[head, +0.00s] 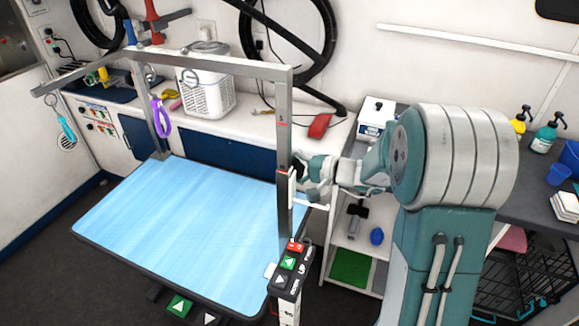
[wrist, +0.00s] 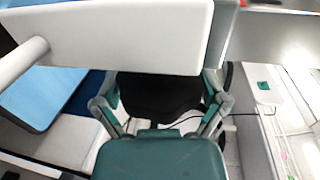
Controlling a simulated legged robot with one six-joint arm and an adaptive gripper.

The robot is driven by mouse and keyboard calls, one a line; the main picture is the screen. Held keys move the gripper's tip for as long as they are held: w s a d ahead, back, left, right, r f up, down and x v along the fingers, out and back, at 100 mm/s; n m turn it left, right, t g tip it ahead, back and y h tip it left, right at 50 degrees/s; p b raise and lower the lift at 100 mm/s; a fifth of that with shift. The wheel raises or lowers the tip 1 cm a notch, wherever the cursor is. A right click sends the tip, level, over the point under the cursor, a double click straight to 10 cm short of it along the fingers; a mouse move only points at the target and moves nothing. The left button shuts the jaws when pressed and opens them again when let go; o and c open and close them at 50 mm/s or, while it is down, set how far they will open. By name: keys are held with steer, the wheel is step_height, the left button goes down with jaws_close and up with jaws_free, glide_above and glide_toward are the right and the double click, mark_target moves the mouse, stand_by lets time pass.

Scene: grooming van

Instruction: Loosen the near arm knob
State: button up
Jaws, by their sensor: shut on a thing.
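The near arm post (head: 284,140) of the grooming arm rises from the right edge of the blue-topped table (head: 190,215). The black near arm knob (head: 298,170) is at the post's side, mostly covered by my gripper (head: 304,172). In the wrist view my gripper (wrist: 160,98) has its teal-and-grey fingers on both sides of the dark knob (wrist: 160,88), shut on it. A pale bar (wrist: 110,38) crosses above and hides the knob's upper part. How far the knob is turned cannot be told.
The overhead bar (head: 200,60) joins the near and far posts. A control box (head: 291,268) stands below the knob. A white shelf unit (head: 345,240) stands behind my arm.

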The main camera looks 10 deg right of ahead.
steer(key=t+y, duration=0.1)
steer(key=y, duration=0.1)
steer(key=t+y, duration=0.2)
steer(key=shift+s+f+y, duration=0.1)
steer(key=shift+s+y, duration=0.05)
steer(key=shift+y, duration=0.15)
steer(key=shift+t, duration=0.3)
stand_by(0.3)
